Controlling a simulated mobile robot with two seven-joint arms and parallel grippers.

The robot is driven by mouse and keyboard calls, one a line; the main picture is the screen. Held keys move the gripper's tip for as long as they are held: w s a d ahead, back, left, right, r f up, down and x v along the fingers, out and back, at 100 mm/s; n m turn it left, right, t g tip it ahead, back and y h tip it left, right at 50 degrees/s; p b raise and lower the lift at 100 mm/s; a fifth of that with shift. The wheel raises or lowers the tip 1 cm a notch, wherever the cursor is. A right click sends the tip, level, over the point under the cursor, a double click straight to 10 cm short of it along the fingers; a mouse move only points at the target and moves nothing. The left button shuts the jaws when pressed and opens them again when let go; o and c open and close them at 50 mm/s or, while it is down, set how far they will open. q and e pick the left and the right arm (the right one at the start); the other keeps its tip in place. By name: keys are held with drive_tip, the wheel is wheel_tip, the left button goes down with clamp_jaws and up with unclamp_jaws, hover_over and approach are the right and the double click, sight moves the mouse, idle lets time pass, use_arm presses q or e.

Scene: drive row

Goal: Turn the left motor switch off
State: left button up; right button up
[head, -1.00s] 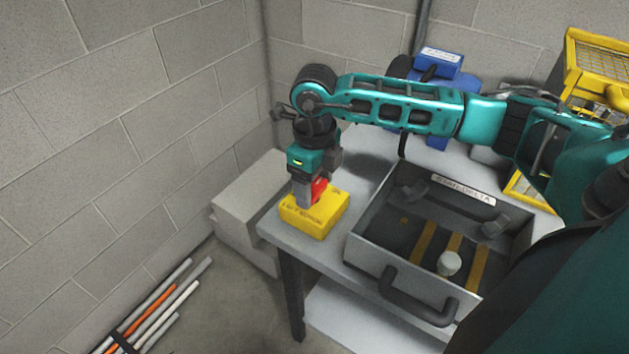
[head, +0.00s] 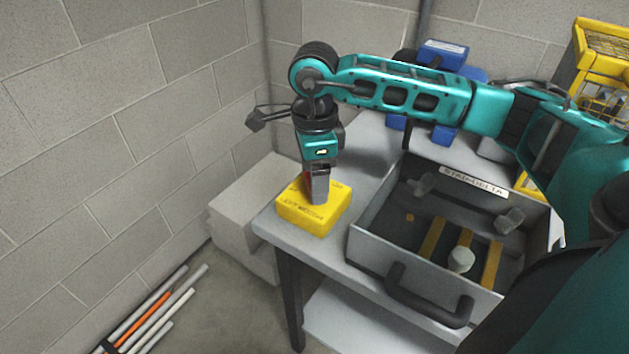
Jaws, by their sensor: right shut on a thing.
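The left motor switch is a yellow box (head: 312,219) with dark lettering, at the left front corner of the grey table. A small part of its red knob (head: 307,177) shows beside my fingers; the rest is hidden behind them. My right gripper (head: 318,198) comes down from above onto the top of the box and is shut on the red knob. My left gripper is not in view.
A grey open box labelled STAR-DELTA (head: 377,250), with a dark front handle, stands right of the switch. A blue machine (head: 443,55) is behind, and a yellow cage (head: 600,45) at the right. Block walls close off the left and back. Pipes (head: 155,312) lie on the floor.

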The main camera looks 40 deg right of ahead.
drive_tip(key=n+b, duration=0.2)
drive_tip(key=n, duration=0.1)
drive_tip(key=shift+n, duration=0.3)
drive_tip(key=n+b, duration=0.1)
drive_tip(key=n, duration=0.1)
drive_tip(key=shift+n, duration=0.3)
drive_tip(key=shift+n+b, duration=0.5)
drive_tip(key=shift+n, duration=0.1)
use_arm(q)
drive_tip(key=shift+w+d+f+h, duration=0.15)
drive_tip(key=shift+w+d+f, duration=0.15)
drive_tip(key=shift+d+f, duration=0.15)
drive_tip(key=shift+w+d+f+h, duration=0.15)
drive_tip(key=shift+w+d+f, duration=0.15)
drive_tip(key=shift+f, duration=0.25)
use_arm(e)
drive_tip(key=shift+n, duration=0.6)
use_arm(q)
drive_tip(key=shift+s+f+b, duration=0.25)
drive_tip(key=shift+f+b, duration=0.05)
use_arm(e)
drive_tip(key=shift+r+n, duration=0.1)
drive_tip(key=shift+n, duration=0.2)
drive_tip(key=o, duration=1)
drive_tip(key=shift+o, duration=0.2)
